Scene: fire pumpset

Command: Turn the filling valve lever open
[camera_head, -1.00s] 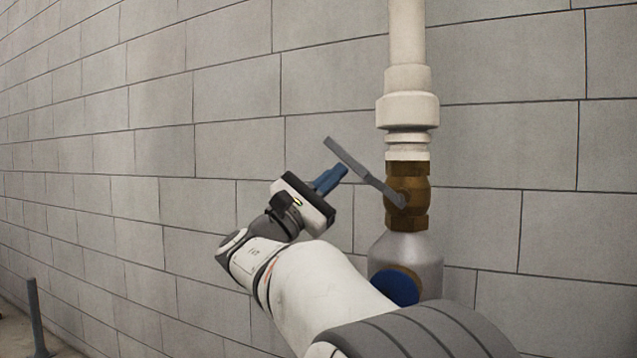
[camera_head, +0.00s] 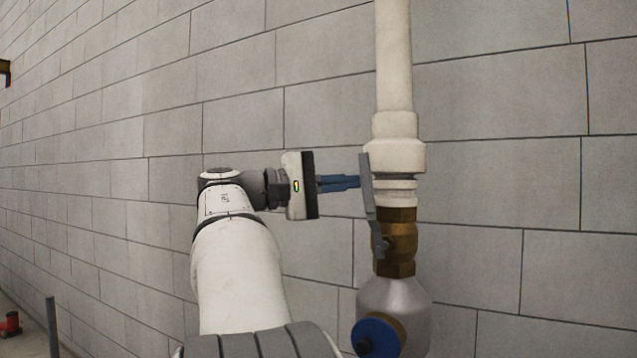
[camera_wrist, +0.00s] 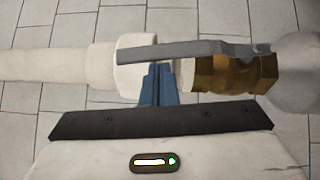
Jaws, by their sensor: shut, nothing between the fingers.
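The filling valve is a brass body (camera_head: 398,243) on a vertical white pipe (camera_head: 395,60). Its grey lever (camera_head: 368,195) points up, nearly in line with the pipe and tilted slightly left. My gripper (camera_head: 357,182) is shut, with its blue fingers level and their tips at the left side of the lever's upper part. No gap shows there, but I cannot tell whether they touch. In the wrist view the lever (camera_wrist: 195,49) lies across the picture just beyond the fingertips (camera_wrist: 160,68), and the brass body (camera_wrist: 225,75) is at the right.
A grey metal fitting (camera_head: 395,300) with a blue round part (camera_head: 376,337) is below the valve. A grey block wall (camera_head: 500,150) stands behind the pipe. A thin grey post (camera_head: 52,325) and a red object (camera_head: 10,322) are at the far lower left.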

